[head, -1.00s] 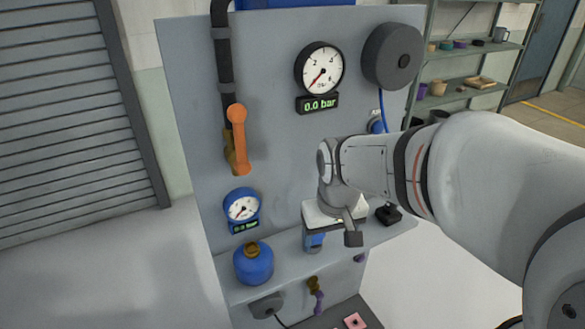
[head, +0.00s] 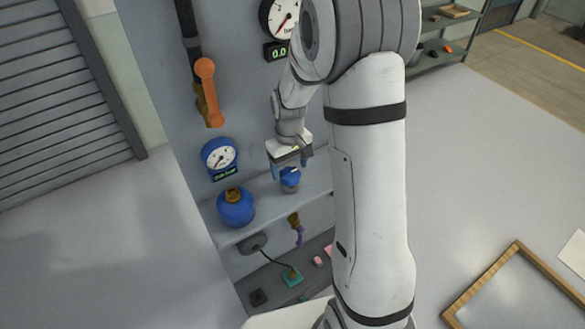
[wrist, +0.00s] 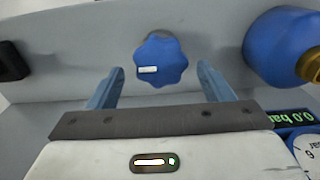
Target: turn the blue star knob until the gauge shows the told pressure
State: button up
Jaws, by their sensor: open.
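The blue star knob (wrist: 160,60) with a white mark faces my wrist camera, centred just beyond my fingertips. The blue knob also shows in the head view (head: 290,178), right below my gripper (head: 289,168). In the wrist view my gripper (wrist: 160,78) is open, one finger on each side of the knob's line; I cannot tell any contact. A white-faced gauge (head: 281,18) at the top has its display partly hidden by my arm, showing 0.0. A smaller blue gauge (head: 220,157) hangs on the left; its display (wrist: 292,117) reads 0.0 bar in the wrist view.
A blue round vessel with a brass neck (head: 236,206) stands left of the knob on the grey shelf (head: 262,212). An orange lever (head: 207,92) hangs on the panel above. A wood-framed tray (head: 515,285) lies lower right. A dark object (wrist: 12,62) is at the wrist view's left edge.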

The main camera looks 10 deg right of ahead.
jog(key=shift+f, duration=1.1)
